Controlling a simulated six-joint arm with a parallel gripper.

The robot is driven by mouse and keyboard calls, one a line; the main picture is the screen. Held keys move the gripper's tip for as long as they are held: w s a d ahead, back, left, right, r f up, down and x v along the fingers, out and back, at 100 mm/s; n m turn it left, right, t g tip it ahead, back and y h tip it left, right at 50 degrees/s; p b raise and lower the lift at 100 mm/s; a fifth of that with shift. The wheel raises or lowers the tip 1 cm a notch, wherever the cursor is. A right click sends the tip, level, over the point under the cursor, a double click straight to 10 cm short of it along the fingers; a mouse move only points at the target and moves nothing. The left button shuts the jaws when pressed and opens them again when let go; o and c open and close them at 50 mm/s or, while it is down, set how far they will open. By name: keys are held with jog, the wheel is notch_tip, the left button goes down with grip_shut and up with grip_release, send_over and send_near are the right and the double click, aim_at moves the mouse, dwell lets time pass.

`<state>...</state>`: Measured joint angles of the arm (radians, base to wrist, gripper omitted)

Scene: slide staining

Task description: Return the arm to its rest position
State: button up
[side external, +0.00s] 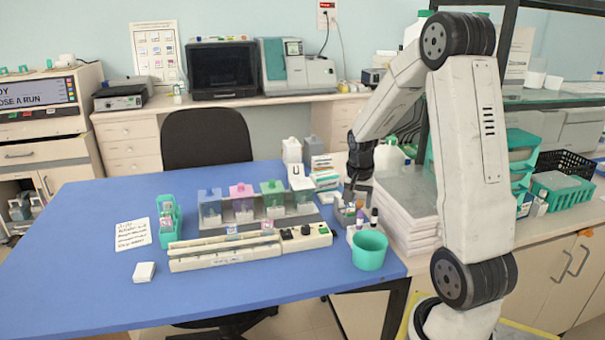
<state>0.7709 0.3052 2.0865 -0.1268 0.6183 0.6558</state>
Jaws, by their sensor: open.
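My gripper (352,192) points down at the right end of the blue table (90,280), just above or at a small open box (344,213) with little items in it. The gripper is small and dark in this view, and I see nothing held in it. I cannot tell whether its fingertips touch the box. My white arm rises from its base at the right, bends at the top and reaches down to the left.
A green cup (369,250) and small dark-capped bottles (373,217) stand close to the gripper. A white stack (410,220) is between it and my arm. A cream device (250,248) lies before the jars. A green slide rack (168,220) is at left. The table's front left is clear.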

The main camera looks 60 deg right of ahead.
jog(key=a+f+n+t+y, duration=0.1)
jog(key=a+n+t, duration=0.1)
jog(key=a+n, duration=1.3)
jog(key=a, duration=1.4)
jog(key=shift+f+y, duration=0.2)
jog(key=shift+y, duration=0.2)
jog(key=shift+w, duration=0.1)
